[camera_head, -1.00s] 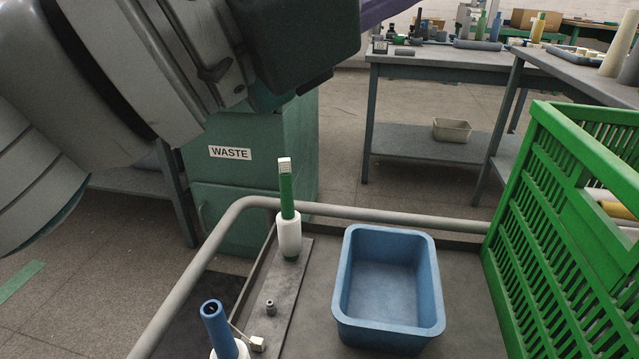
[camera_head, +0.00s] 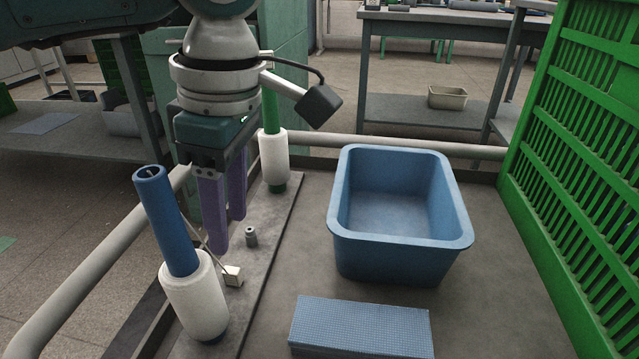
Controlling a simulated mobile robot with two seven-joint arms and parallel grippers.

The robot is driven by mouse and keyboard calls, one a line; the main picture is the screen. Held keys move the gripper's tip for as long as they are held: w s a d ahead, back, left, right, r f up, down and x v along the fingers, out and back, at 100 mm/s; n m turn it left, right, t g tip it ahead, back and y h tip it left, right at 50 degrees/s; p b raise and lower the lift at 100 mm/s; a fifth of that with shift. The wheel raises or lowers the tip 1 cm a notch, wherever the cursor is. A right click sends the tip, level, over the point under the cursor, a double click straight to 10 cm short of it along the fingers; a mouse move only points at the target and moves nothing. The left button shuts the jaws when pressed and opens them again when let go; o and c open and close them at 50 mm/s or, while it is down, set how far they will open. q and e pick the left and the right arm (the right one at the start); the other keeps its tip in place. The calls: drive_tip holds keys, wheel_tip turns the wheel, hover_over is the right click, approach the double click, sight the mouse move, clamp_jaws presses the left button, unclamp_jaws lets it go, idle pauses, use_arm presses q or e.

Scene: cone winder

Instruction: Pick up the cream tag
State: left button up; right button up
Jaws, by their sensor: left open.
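The cream tag (camera_head: 233,276) is a small block lying on the grey metal strip, right beside the white-wrapped base of the blue tube (camera_head: 167,222). A thin string or wire runs from the tag up toward the blue tube. My left gripper (camera_head: 230,232) points down with two purple fingers, apart and empty. Its fingertips are above and just behind the tag, not touching it. The near finger hides part of the space behind it. My right gripper is not in view.
A green tube in a white sleeve (camera_head: 274,157) stands behind the gripper. A small metal peg (camera_head: 251,236) stands on the strip (camera_head: 262,262). A blue bin (camera_head: 342,251), a blue textured pad (camera_head: 361,327) and a green crate (camera_head: 570,130) are to the right.

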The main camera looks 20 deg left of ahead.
sight(230, 270)
use_arm(q)
drive_tip(key=f, duration=0.2)
drive_tip(key=f+b, duration=0.1)
drive_tip(key=f, duration=0.1)
drive_tip(key=s+f+b, duration=0.1)
drive_tip(key=f, duration=0.1)
drive_tip(key=shift+a+f, duration=0.25)
drive_tip(key=shift+f, duration=0.1)
drive_tip(key=shift+c, duration=0.2)
clamp_jaws()
